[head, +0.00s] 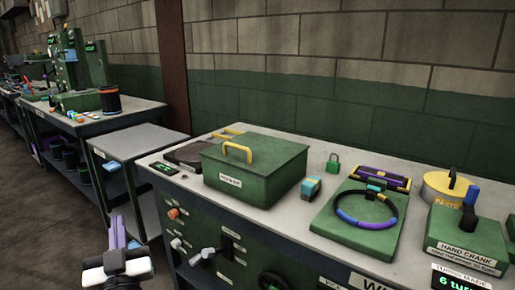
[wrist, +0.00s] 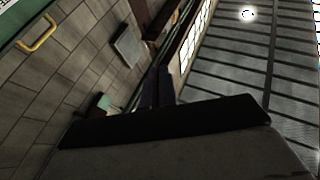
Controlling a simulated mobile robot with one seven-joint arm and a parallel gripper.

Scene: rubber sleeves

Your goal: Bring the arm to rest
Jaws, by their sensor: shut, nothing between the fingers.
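My gripper (head: 118,222) is at the lower left of the head view, in front of the bench and its lower side shelf. Its fingers point upward and are shut with nothing between them. The gripper (wrist: 155,80) also shows dark in the middle of the wrist view, past the wide dark edge of its body. It appears apart from the bench and everything on it. Most of my arm is out of view.
Open floor (head: 62,225) lies left.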

